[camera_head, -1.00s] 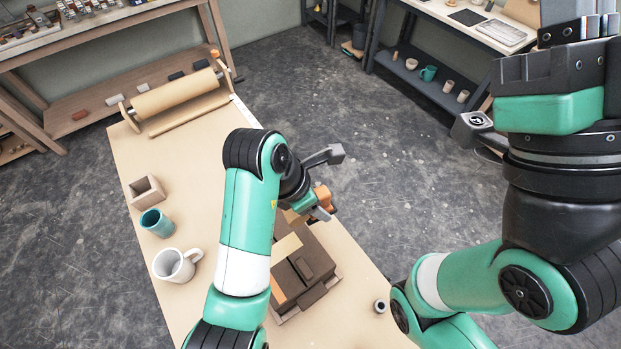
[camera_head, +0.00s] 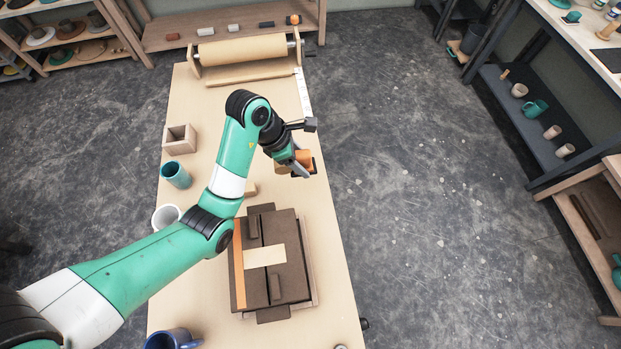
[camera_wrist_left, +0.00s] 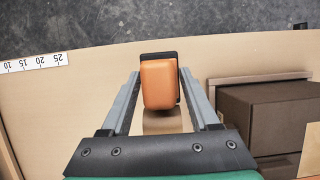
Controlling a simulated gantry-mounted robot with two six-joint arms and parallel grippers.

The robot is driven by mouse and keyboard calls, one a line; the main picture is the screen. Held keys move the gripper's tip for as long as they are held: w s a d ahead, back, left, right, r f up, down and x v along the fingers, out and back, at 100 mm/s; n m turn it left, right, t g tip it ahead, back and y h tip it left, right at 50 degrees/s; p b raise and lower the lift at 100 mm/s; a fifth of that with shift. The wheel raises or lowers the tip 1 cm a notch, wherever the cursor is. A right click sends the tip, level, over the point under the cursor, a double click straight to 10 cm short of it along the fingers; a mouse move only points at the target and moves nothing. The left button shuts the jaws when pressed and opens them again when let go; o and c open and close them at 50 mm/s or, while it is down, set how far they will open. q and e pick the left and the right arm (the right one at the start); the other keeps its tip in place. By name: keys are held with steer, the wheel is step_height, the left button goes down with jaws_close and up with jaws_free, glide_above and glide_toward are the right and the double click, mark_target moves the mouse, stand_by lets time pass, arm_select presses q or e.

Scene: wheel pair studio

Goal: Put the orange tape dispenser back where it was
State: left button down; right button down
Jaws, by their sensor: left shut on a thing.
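The orange tape dispenser (camera_head: 304,157) with its dark base is at the right edge of the worktable, beyond the brown box. My left gripper (camera_head: 299,168) is shut on it. In the left wrist view the dispenser (camera_wrist_left: 159,84) sits between the two grey fingers (camera_wrist_left: 157,100), its dark part towards the table's edge. I cannot tell whether its base touches the table. The fingers and wrist hide part of it in the head view. My right gripper is not in view.
A dark brown box (camera_head: 283,240) lies near the dispenser. A paper roll (camera_head: 245,51) and a white ruler (camera_head: 304,95) are at the far end. A wooden box (camera_head: 180,139), teal cup (camera_head: 176,174), white mug (camera_head: 166,217) and blue mug (camera_head: 172,339) line the left side.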

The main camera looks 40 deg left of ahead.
mark_target(307, 183)
arm_select(q)
steer(key=shift+a, duration=0.15)
step_height(307, 183, down, 10)
steer(key=shift+r, duration=0.1)
stand_by(0.4)
steer(key=shift+c, duration=0.6)
jaws_free()
